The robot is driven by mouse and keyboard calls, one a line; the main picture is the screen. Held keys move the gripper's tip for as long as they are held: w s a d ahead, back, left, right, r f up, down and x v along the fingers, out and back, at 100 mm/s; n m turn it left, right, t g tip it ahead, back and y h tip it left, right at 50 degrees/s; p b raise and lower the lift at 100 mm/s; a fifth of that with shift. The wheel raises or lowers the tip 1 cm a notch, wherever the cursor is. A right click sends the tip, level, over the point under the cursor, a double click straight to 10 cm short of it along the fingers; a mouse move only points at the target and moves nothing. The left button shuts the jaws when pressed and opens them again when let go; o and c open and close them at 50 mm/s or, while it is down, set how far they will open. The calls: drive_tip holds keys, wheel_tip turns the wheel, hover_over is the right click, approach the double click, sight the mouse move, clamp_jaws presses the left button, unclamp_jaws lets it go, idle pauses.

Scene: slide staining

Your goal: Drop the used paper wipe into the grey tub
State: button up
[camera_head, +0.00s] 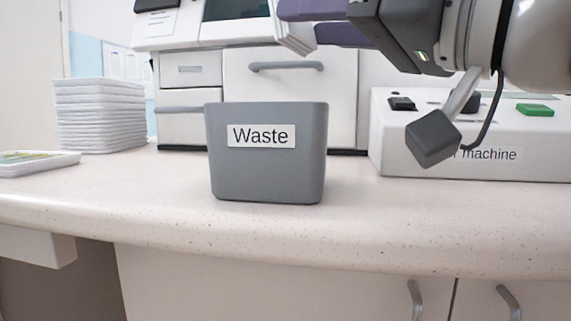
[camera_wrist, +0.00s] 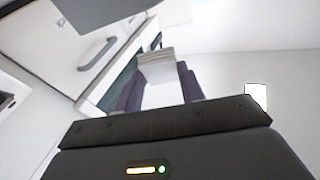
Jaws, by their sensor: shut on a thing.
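The grey tub (camera_head: 268,175), labelled "Waste", stands upright on the counter in the middle of the head view; its inside is hidden. My gripper (camera_head: 300,22) is above and slightly right of the tub, its purple fingers reaching in from the upper right. It is shut on the white paper wipe (camera_head: 296,37), which hangs from the fingertips above the tub's rim, apart from it. In the wrist view my gripper (camera_wrist: 160,85) shows with the wipe (camera_wrist: 158,68) between its two dark fingers. The tub is not seen in the wrist view.
A stack of white folded cloths or pads (camera_head: 100,118) stands left of the tub, with a white tray (camera_head: 38,163) at the far left. A white machine (camera_head: 480,165) with coloured buttons is at right. A larger cabinet-like device (camera_head: 290,110) stands behind the tub. The counter's front strip (camera_head: 420,225) is clear.

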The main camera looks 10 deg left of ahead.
wheel_tip(320, 180, down, 2)
drive_tip(key=shift+f+b, duration=0.1)
drive_tip(key=shift+b, duration=0.3)
drive_tip(key=o, duration=1)
drive_tip(key=shift+c, duration=0.2)
drive_tip(key=v, duration=0.7)
drive_tip(key=shift+s+d, duration=0.25)
drive_tip(key=shift+d, duration=0.05)
